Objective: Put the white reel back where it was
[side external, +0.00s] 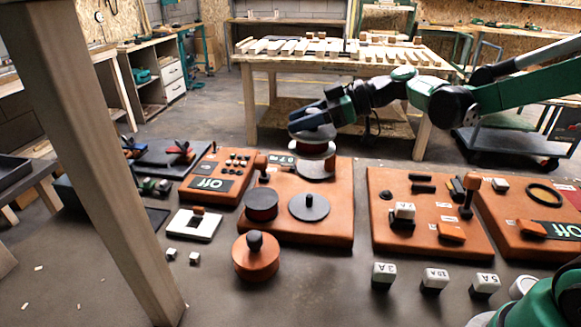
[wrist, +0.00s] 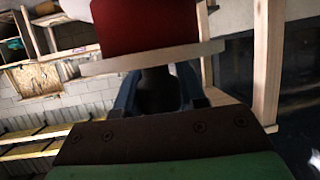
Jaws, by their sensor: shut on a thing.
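The white reel (side external: 316,168), with pale flanges and a dark red band between them, hangs from my gripper (side external: 313,127) above the back right of an orange board (side external: 335,232). My gripper is shut on the reel's top, with the reel below the fingers. In the wrist view the red band (wrist: 150,25) and a pale flange (wrist: 150,60) show beyond the fingers (wrist: 158,92); the dark part between them looks like a knob. The reel looks roughly level and appears apart from the board.
On the same board stand a dark red reel (side external: 261,205), a grey disc with a peg (side external: 309,207) and an upright orange handle (side external: 261,165). An orange round piece with a black knob (side external: 255,258) stands in front. Another orange board (side external: 425,225) is to the right.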

